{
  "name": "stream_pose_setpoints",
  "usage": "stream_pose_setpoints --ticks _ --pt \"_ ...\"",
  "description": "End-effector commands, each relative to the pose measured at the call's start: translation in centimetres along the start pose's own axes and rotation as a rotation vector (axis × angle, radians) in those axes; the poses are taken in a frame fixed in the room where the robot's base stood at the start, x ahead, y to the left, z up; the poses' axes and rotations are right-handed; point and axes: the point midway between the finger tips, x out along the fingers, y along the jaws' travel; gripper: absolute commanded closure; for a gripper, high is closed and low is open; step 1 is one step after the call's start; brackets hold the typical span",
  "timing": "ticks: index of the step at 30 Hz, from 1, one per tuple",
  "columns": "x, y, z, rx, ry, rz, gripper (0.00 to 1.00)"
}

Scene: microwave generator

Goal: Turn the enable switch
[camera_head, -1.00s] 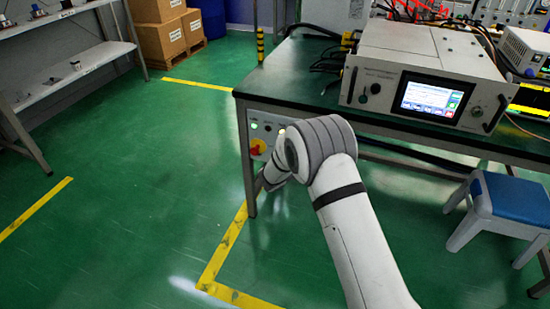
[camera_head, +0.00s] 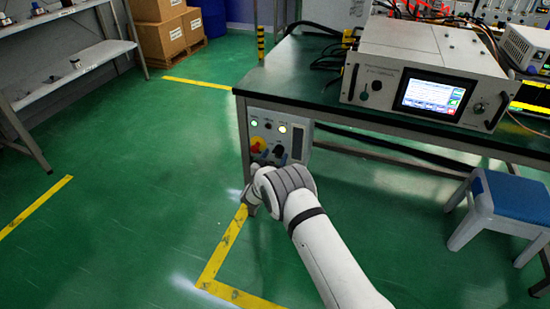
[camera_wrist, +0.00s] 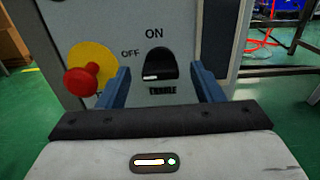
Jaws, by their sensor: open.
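The enable switch (camera_wrist: 160,68) is a black rotary knob with a white mark on a grey panel, in the middle of the wrist view. "ON" is printed above it, "OFF" at its upper left and "ENABLE" below. The white mark lies at the knob's lower left. My gripper (camera_wrist: 160,82) is open, with one blue finger on each side of the knob. I cannot tell whether the fingers touch it.
A red mushroom button (camera_wrist: 82,80) on a yellow disc sits close to the left finger. The bench (camera_head: 300,85) carries a generator unit (camera_head: 375,60) with a lit screen. A blue-topped stool (camera_head: 515,195) stands at the right. The floor on the left is open.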

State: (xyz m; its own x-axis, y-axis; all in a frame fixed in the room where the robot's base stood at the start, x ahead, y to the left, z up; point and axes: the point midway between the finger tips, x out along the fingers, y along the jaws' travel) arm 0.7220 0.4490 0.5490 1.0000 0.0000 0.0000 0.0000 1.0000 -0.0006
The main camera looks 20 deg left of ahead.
Motion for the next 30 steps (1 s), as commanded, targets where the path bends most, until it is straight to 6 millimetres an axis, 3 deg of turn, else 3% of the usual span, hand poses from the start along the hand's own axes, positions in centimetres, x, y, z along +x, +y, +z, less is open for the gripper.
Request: stream_pose_setpoints --ticks 11,27,30 --pt "0.77 -0.02 0.03 0.000 0.000 0.000 0.40" --pt "0.76 -0.04 0.03 0.000 0.000 -0.001 0.84" --pt "0.76 -0.05 0.02 0.002 0.000 -0.001 0.85"
